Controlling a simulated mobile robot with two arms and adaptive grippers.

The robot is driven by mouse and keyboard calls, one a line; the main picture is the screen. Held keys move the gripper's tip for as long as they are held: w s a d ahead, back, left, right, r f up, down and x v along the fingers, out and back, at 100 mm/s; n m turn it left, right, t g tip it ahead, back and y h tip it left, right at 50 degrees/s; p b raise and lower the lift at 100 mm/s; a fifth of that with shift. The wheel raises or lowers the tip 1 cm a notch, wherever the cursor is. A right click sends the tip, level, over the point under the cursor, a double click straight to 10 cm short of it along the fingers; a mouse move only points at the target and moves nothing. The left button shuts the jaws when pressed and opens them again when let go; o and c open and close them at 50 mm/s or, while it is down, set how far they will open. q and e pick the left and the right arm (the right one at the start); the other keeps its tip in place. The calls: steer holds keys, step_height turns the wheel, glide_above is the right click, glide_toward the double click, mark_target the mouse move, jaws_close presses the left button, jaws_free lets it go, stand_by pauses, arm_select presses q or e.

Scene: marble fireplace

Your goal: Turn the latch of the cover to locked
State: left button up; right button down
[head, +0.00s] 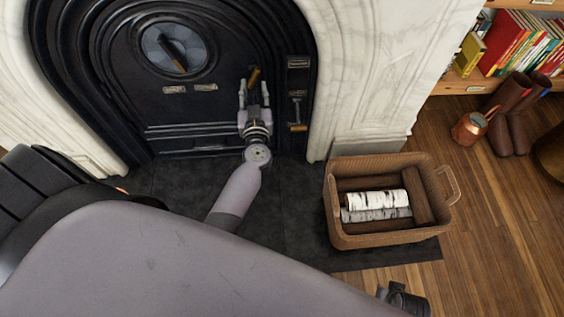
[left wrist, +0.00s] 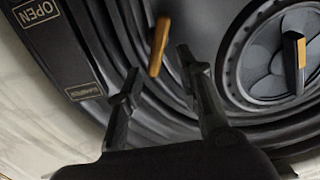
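The black fireplace cover (head: 120,85) is set in the marble surround. Its latch (head: 254,76) is a short handle with a brass-coloured or wooden grip at the cover's right side, tilted slightly from vertical. My left gripper (head: 253,88) points up at the latch with its fingers apart. In the left wrist view the latch grip (left wrist: 160,46) appears beyond and between the fingertips of my left gripper (left wrist: 158,72), with no clear contact. The latch's base is partly hidden.
A round vent (head: 174,48) with its own handle is on the cover. A lever (head: 298,126) with an orange grip hangs right of the cover, below a small plate (head: 298,63). A log basket (head: 345,236) stands right.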

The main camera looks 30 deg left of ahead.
arm_select(q)
steer(key=p+v, duration=0.2)
steer(key=v, duration=0.9)
steer(key=s+d+f+m+g+h+p, duration=0.3)
steer(key=s+d+f+m+h+p, duration=0.4)
steer(key=d+f+h+p, duration=0.3)
step_height(320, 180, down, 3)
steer(key=d+p, duration=0.1)
steer(key=p, duration=0.2)
steer(key=shift+g, duration=0.3)
steer(key=shift+s+r, duration=0.1)
steer(key=shift+s, duration=0.05)
